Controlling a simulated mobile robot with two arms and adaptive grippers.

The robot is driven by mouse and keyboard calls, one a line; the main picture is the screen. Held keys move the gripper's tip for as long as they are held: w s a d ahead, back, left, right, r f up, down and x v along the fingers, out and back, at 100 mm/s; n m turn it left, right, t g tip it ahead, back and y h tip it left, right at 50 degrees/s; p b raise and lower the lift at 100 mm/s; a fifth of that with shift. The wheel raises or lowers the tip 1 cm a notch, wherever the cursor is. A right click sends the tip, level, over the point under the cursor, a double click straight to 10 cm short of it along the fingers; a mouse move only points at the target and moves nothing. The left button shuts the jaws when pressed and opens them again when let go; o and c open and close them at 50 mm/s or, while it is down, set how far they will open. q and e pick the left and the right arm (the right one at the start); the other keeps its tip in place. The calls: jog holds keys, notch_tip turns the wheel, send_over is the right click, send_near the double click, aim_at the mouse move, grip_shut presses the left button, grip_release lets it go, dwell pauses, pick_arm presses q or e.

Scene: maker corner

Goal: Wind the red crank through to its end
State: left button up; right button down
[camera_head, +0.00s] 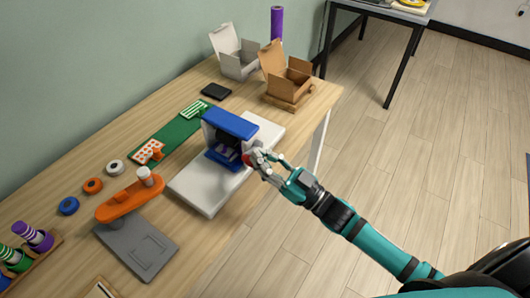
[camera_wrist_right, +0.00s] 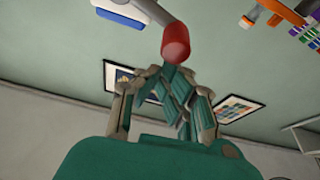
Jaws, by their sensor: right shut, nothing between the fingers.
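The red crank knob (camera_wrist_right: 176,43) shows large in the right wrist view, just beyond my fingertips. In the head view only a small part of the red crank (camera_head: 247,159) shows, at the right side of a blue machine (camera_head: 230,123) on a white base plate (camera_head: 203,197). My right gripper (camera_head: 262,164) is at the crank; its fingers are shut with nothing between them, and they also show in the right wrist view (camera_wrist_right: 172,78). I cannot tell whether the fingertips touch the knob. My left gripper is not in view.
An orange device (camera_head: 125,203) on a grey base, tape rolls (camera_head: 92,186) and a green mat (camera_head: 170,140) lie to the left. A grey open box (camera_head: 235,57) and a cardboard box (camera_head: 284,80) stand at the back. The floor right of the table is clear.

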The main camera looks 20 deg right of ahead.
notch_tip(320, 180, down, 8)
jog(key=a+n+g+y+b, duration=0.1)
jog(key=n+g, duration=0.5)
jog(key=n, duration=0.9)
jog(key=shift+s+n+y+b, duration=0.35)
jog(key=shift+y+b, duration=0.45)
jog(key=shift+b, duration=0.6)
